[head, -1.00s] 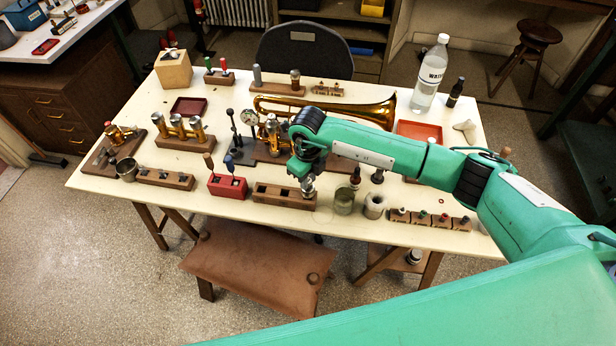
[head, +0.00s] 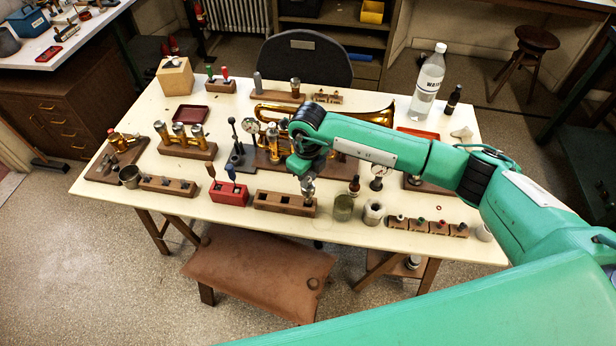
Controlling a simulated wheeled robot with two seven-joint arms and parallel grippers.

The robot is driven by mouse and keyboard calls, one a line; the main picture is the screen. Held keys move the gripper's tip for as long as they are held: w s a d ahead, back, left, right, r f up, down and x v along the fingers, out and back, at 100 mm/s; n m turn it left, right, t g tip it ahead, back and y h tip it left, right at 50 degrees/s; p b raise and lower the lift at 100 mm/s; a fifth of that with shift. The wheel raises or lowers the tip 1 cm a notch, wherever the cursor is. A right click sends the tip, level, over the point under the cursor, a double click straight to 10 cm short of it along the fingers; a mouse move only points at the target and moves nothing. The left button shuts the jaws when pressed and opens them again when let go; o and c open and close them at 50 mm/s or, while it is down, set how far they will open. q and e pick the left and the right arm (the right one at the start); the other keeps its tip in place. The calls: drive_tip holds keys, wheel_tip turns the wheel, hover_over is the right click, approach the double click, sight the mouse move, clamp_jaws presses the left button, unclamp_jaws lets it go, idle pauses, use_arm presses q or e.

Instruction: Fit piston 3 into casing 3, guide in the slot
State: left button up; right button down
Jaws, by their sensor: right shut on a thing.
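My right gripper (head: 308,181) points down over the right end of a long wooden block with square holes (head: 270,199). It is shut on a small metal piston (head: 309,190), mostly hidden by the jaws. I cannot tell whether the piston's lower end is clear of the block. The brass horn (head: 372,117) lies behind my right forearm. Its valve casings (head: 272,133) show left of my wrist, partly covered. The slot in casing 3 is too small to make out. My left gripper is out of view.
A red block with upright tools (head: 229,195) stands left of the wooden block. A grey jar (head: 343,208) and a metal cup (head: 373,213) stand right of it. A dial gauge (head: 250,125) stands beside the casings. A water bottle (head: 428,80) stands at the back right.

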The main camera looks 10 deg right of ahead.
drive_tip(key=shift+r+p, duration=1.2)
drive_tip(key=shift+r, duration=1.7)
